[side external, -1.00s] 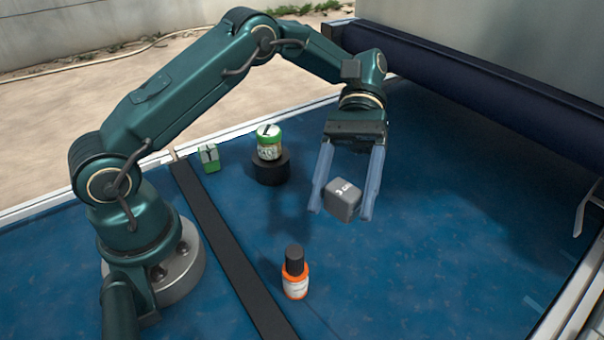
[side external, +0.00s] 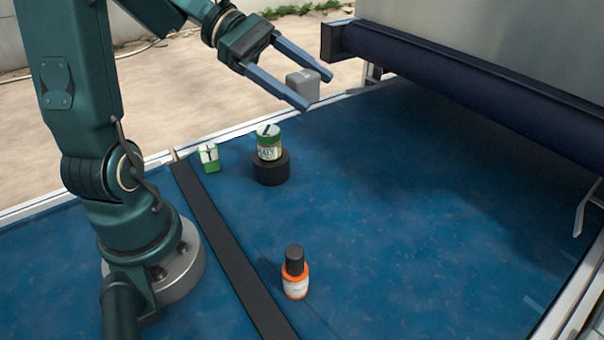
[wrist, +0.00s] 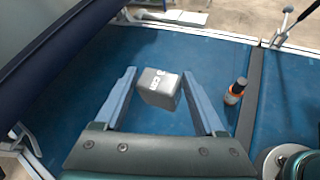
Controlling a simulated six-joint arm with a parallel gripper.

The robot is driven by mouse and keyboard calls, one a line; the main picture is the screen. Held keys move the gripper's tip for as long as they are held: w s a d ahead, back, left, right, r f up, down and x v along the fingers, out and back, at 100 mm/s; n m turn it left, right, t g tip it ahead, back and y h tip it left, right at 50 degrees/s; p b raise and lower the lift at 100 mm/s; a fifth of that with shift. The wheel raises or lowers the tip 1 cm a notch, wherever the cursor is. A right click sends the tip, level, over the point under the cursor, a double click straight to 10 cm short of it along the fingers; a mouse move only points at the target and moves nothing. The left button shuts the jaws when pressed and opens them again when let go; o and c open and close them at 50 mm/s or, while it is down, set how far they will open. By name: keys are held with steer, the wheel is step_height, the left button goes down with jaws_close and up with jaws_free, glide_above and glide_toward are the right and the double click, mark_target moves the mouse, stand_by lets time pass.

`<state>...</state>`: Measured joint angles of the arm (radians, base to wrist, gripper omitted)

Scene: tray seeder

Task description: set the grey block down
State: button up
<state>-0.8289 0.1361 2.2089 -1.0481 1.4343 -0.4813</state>
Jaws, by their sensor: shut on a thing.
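The grey block (side external: 303,85) is a small cube with rounded edges, held between the fingertips of my gripper (side external: 316,91). My gripper is raised high above the far part of the blue surface, its fingers pointing right and slightly down in the side view. In the wrist view the block (wrist: 158,88) sits between the two blue-grey fingers of my gripper (wrist: 160,72), with white marking on one face. My gripper is shut on it, and the block is clear of the surface.
A green-lidded jar (side external: 269,143) stands on a black round stand (side external: 271,169). A green and white cube (side external: 209,158) is left of it. An orange bottle with a black cap (side external: 295,273) stands nearer, right of a dark strip (side external: 225,245). The blue surface's right side (side external: 440,220) is free.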

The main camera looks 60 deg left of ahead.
mark_target(311, 70)
steer(key=shift+w+f+n+t+y, duration=0.1)
steer(key=shift+f+n+t+y, duration=0.3)
steer(key=shift+f+n+t, duration=0.2)
steer(key=r+n+t+y, duration=0.2)
steer(key=r+n, duration=0.1)
steer(key=w+r+n+t+y, duration=0.1)
steer(key=r+n+t+y, duration=0.1)
steer(key=r+n+y, duration=0.1)
steer(key=shift+w+d+r+n+y, duration=0.1)
steer(key=shift+w+r+n+y, duration=0.05)
steer(key=shift+r+n+y, duration=0.15)
steer(key=shift+w+a+f+n+y, duration=0.1)
steer(key=shift+a+f+n+y, duration=0.05)
steer(key=shift+a+n+y, duration=0.2)
